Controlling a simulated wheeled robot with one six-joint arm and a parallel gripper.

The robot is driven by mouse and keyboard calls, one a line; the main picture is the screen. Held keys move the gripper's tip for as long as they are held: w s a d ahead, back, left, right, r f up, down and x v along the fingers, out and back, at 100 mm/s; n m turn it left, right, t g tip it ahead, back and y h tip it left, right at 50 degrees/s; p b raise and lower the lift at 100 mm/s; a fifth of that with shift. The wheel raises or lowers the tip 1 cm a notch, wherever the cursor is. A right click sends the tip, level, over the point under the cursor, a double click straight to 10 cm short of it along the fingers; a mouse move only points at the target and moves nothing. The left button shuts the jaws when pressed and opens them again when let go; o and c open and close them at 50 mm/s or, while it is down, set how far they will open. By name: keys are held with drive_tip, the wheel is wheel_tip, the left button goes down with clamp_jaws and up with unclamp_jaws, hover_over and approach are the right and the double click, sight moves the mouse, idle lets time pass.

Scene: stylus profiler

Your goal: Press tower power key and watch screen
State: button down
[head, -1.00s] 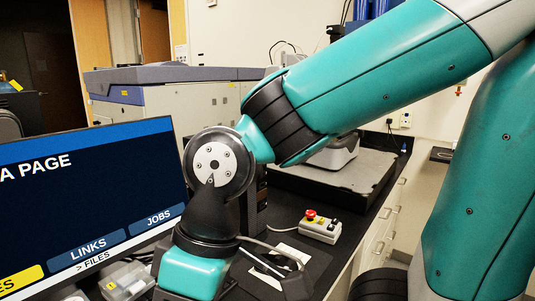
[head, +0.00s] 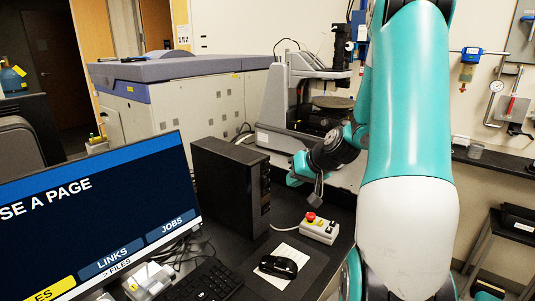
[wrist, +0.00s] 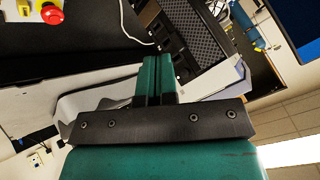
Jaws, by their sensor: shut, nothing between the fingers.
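The black tower (head: 222,185) stands upright on the dark bench, right of the screen. Its narrow front faces right; I cannot make out the power key on it. The screen (head: 95,215) is lit dark blue and reads "SE A PAGE", with LINKS and JOBS tabs, a yellow tab partly cut off and "> FILES" below. My gripper (head: 318,192) hangs beyond the tower's front, right of it and apart from it in the picture. In the wrist view my gripper's teal fingers (wrist: 157,70) are together and empty. The screen's corner (wrist: 300,20) shows there too.
A control box (head: 320,229) with a red stop button sits on the bench below my gripper. A black mouse (head: 278,266) lies on paper and a keyboard (head: 205,283) is in front. The profiler (head: 300,110) stands behind.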

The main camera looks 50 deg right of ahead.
sight(267, 164)
drive_tip(key=d, duration=0.1)
drive_tip(key=s+d, duration=0.1)
drive_tip(key=shift+s+d+m+h, duration=0.1)
drive_tip(key=shift+d+m+h, duration=0.25)
drive_tip(key=shift+m+h, duration=0.05)
drive_tip(key=w+p, duration=0.1)
drive_tip(key=w, duration=0.7)
drive_tip(key=shift+w+a+p, duration=0.3)
drive_tip(key=shift+w+a, duration=0.05)
drive_tip(key=shift+w, duration=0.05)
drive_tip(key=shift+w, duration=0.1)
idle(1.6)
drive_tip(key=shift+w+a, duration=0.1)
drive_tip(key=shift+w, duration=0.25)
drive_tip(key=shift+w, duration=0.35)
idle(0.7)
drive_tip(key=shift+s, duration=0.1)
drive_tip(key=shift+s+b, duration=0.3)
drive_tip(key=shift+s, duration=0.4)
